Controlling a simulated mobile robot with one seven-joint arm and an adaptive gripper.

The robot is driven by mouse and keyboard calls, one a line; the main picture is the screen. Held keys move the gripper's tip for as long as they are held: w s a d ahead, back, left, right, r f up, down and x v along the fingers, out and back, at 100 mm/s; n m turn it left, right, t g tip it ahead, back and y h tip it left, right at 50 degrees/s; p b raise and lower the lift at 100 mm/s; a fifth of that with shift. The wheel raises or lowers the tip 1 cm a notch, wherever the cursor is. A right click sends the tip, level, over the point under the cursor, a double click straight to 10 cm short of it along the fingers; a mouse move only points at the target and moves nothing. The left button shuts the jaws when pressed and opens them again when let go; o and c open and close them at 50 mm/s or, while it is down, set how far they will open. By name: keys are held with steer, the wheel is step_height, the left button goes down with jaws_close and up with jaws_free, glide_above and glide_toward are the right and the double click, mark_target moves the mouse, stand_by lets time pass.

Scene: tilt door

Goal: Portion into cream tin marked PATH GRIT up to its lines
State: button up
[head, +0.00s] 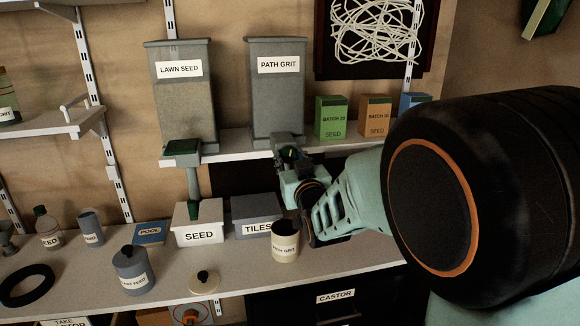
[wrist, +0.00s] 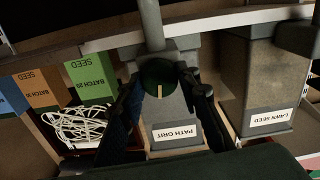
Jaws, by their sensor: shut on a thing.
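The grey PATH GRIT hopper (head: 277,95) stands on the upper shelf and also shows upside down in the wrist view (wrist: 172,104). My gripper (head: 291,160) is at its outlet, below the shelf edge. In the wrist view my two fingers (wrist: 160,92) close around a dark green round part (wrist: 157,74) with a pale line on it, under the outlet pipe. The cream tin (head: 285,246) marked PATH GRIT stands upright and open on the lower counter, below my gripper. Its inside is dark, and I cannot see its lines or any fill.
The LAWN SEED hopper (head: 183,100) stands to the left, its spout above the SEED box (head: 199,236). A grey TILES box (head: 257,214) is just behind the tin. BATCH boxes (head: 331,117) stand right.

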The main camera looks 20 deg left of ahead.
steer(key=m+b, duration=0.1)
steer(key=b, duration=0.1)
steer(key=m+b, duration=0.3)
steer(key=b, duration=0.1)
steer(key=shift+d+f+m, duration=0.1)
steer(key=shift+f+m, duration=0.2)
steer(key=m+b, duration=0.3)
steer(key=b, duration=0.1)
steer(key=shift+m, duration=0.3)
steer(key=m+b, duration=0.3)
steer(key=b, duration=0.1)
steer(key=shift+m, duration=0.3)
steer(key=m+b, duration=0.3)
steer(key=shift+r+m+b, duration=0.2)
steer(key=shift+m+b, duration=0.2)
steer(key=shift+r, duration=0.1)
steer(key=o, duration=1.2)
steer(key=shift+c, duration=0.2)
